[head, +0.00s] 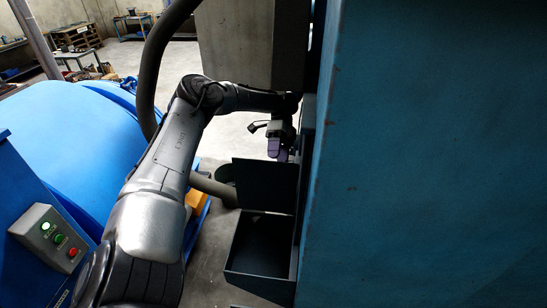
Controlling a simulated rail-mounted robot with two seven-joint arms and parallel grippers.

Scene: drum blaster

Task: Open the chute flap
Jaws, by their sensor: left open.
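A dark chute-like box (232,262) stands against the left side of the blue machine, its top open and its inside dark. A dark flat panel (265,184), which looks like the chute flap, stands upright at the box's far edge. I cannot tell for certain that it is the flap. My left gripper (276,150) is open just beyond the panel's top edge, close to the blue machine. Its fingers look purple, and I cannot tell whether they touch anything. My right gripper is out of view.
The blue machine wall (430,150) fills the right side. A grey cabinet (250,45) hangs over my left forearm. A thick dark hose (149,75) runs down beside my arm. A control box (52,238) with green and red buttons and a large blue drum (75,145) stand left.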

